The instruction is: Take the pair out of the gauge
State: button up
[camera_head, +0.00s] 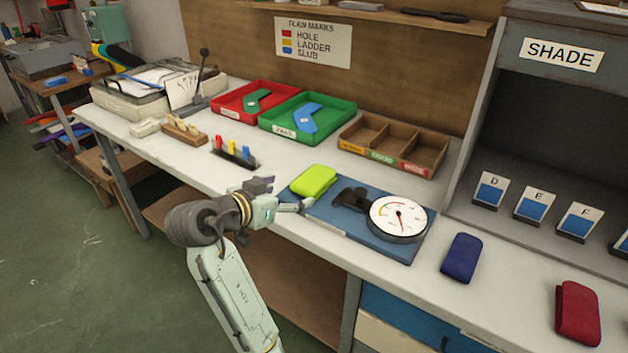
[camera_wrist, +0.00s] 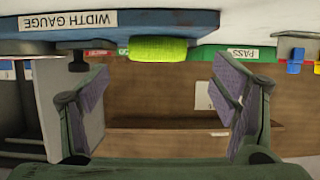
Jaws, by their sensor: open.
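A lime-green folded pair (camera_head: 314,181) lies at the left end of the blue width gauge (camera_head: 330,224). The gauge carries a black clamp-like part (camera_head: 350,198) and a round white dial (camera_head: 398,217). My gripper (camera_head: 284,196) is open and empty, just left of the pair and apart from it. In the wrist view, which is upside down, the pair (camera_wrist: 158,49) shows beyond my spread fingers (camera_wrist: 165,100), at the edge of the blue gauge board (camera_wrist: 110,36). Whether the black part touches the pair is hard to tell.
Behind stand a red tray (camera_head: 226,106), a green PASS tray (camera_head: 340,131) and a wooden divided box (camera_head: 408,165). A navy pair (camera_head: 461,258) and a red pair (camera_head: 578,313) lie right of the gauge.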

aim_at(300, 190)
jog(key=p+x, duration=0.1)
jog(key=x, duration=0.3)
jog(key=shift+d, duration=0.25)
jog(key=c, duration=1.3)
jog(key=shift+c, duration=0.2)
jog(key=shift+r, duration=0.15)
